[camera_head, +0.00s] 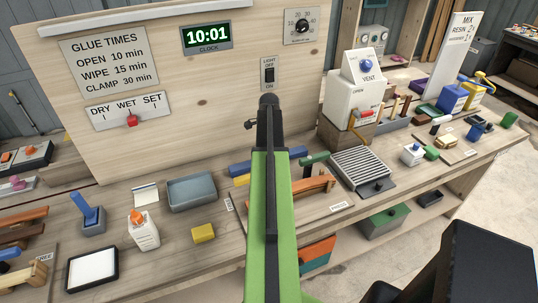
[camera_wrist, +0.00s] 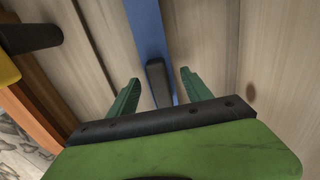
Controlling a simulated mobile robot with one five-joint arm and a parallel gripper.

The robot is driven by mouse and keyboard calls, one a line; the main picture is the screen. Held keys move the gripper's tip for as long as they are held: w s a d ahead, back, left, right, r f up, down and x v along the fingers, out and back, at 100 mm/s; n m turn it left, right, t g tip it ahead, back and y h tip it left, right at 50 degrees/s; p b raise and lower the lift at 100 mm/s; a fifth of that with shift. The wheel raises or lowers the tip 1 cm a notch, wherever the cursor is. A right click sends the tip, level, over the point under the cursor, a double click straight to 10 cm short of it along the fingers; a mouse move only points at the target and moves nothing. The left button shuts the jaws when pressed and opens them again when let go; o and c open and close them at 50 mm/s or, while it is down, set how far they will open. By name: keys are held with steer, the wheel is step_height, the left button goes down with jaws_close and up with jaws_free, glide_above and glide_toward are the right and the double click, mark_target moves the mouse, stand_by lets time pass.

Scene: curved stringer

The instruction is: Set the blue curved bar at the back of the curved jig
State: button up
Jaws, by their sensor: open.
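The blue curved bar (camera_wrist: 148,28) runs away from me in the wrist view, with a black grip block (camera_wrist: 158,82) on it. My gripper (camera_wrist: 160,79) is open, with one green finger on each side of the bar and block, apart from both. In the head view the blue bar (camera_head: 240,169) lies at the back of the bench, its middle hidden by my arm. What looks like the curved jig with orange-brown strips (camera_head: 312,184) stands in front of it, partly hidden. Its orange-brown edge (camera_wrist: 38,112) shows at left in the wrist view. My gripper is hidden in the head view.
A yellow piece (camera_head: 241,180) and a green-topped piece (camera_head: 313,158) lie near the bar. A grey tray (camera_head: 192,191), a glue bottle (camera_head: 143,230) and a yellow block (camera_head: 203,233) stand left. A ribbed grey plate (camera_head: 362,170) lies right. The panel (camera_head: 190,95) rises behind.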

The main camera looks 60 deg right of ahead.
step_height(320, 180, up, 12)
steer(key=p, duration=1.2)
steer(key=shift+r, duration=0.2)
steer(key=shift+s, duration=0.1)
